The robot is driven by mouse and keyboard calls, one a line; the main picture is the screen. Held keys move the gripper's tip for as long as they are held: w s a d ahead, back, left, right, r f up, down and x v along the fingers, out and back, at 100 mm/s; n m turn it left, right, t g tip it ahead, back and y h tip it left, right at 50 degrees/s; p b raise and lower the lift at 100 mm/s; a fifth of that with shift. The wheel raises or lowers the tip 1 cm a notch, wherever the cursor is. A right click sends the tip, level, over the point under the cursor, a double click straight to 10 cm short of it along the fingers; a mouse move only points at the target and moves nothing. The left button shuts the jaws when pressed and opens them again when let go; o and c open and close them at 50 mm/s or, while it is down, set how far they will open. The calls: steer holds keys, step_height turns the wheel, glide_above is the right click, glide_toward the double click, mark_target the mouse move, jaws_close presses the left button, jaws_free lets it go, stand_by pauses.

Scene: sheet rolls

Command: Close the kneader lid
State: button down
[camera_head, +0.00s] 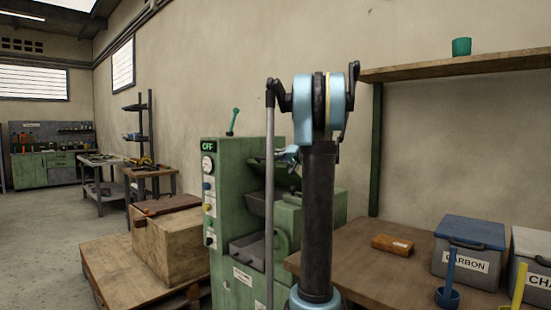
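The kneader (233,180) is a green machine with an "OFF" sign, a gauge and several knobs on its front left panel. A tilted grey-green panel (284,177) in its upper recess looks like the lid, standing raised above the trough (246,246). My arm and a thin grey rod hide much of this area. My gripper (288,155) seems to be the small light-blue and dark part in front of the machine's upper opening. It is too small and covered to tell whether it is open or touches the lid.
A shelf (460,66) with a green cup (461,46) hangs above. Wooden crates (165,245) stand left of the kneader. Floor at far left is clear.

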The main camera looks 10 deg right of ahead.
steer(key=s+a+f+n, duration=0.3)
steer(key=a+f, duration=0.1)
steer(key=f, duration=0.2)
steer(key=shift+f, duration=0.15)
